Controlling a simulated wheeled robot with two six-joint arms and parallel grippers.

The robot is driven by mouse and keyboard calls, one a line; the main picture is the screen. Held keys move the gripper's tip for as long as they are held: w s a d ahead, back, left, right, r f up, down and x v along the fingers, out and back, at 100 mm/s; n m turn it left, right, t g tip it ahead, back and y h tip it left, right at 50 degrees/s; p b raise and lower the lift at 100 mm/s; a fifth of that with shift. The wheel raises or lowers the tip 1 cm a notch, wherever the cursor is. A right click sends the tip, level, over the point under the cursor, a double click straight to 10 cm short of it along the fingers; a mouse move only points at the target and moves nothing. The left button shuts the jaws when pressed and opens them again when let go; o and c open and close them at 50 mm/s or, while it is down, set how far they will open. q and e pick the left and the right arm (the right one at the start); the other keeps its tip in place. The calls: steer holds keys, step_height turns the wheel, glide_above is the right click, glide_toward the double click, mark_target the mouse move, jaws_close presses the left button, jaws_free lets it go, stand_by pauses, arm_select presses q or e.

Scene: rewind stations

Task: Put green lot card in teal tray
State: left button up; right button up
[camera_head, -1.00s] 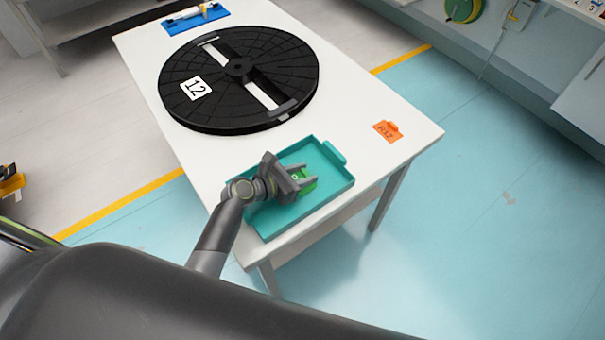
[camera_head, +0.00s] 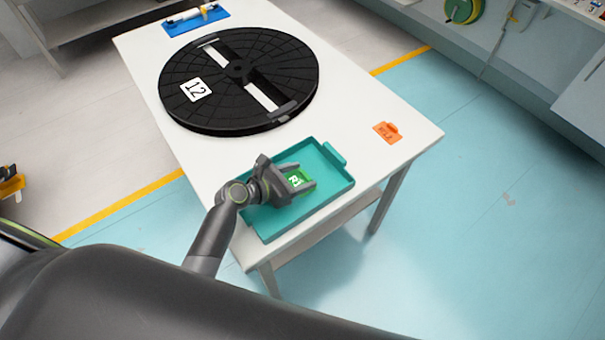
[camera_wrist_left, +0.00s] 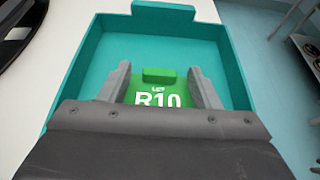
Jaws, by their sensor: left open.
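The green lot card (camera_head: 297,181), marked R10 in the left wrist view (camera_wrist_left: 158,98), lies inside the teal tray (camera_head: 318,205) on the white table. The tray's walls surround the card in the left wrist view (camera_wrist_left: 88,62). My left gripper (camera_head: 306,178) is open over the tray, with one finger on each side of the card; in the left wrist view (camera_wrist_left: 164,88) gaps show between the fingers and the card's raised tab. The near part of the card is hidden by the gripper body. My right gripper is not in view.
A large black reel (camera_head: 215,70) marked 12 lies on the white table (camera_head: 350,100) behind the tray. An orange card (camera_head: 387,132) lies to the tray's right. A blue tray (camera_head: 185,24) sits at the table's far end.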

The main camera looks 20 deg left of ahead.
arm_select(q)
steer(key=v, duration=1)
steer(key=shift+s+a+r, duration=0.1)
steer(key=shift+s+a, duration=0.1)
